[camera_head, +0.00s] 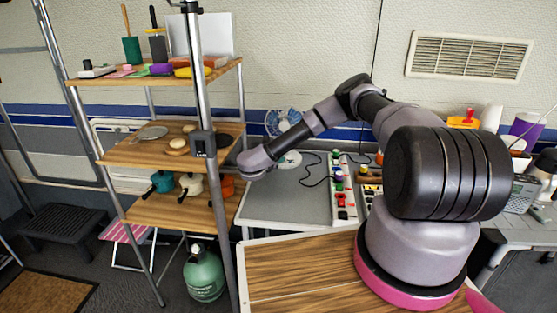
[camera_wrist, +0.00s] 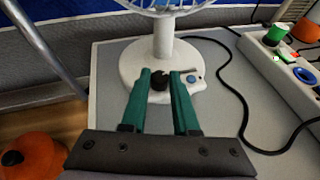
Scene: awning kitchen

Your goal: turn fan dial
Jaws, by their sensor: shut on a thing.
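The fan (camera_head: 283,123) has a blue-bladed, caged head and stands at the back left of the grey table. Its white base (camera_wrist: 130,62) and stem fill the top middle of the wrist view. A black dial (camera_wrist: 159,81) sits on the base, with a blue button (camera_wrist: 191,79) to its right. My gripper (camera_wrist: 162,80) has green fingers, one on each side of the dial, and is shut on it. In the head view my forearm and wrist hide the gripper and the dial.
A black cord (camera_wrist: 240,100) loops right of the base. A white power strip (camera_head: 343,188) with several coloured plugs lies on the table (camera_head: 275,207). A wooden shelf rack (camera_head: 165,152) with pans stands close on the left. An orange pot (camera_wrist: 32,155) sits at lower left.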

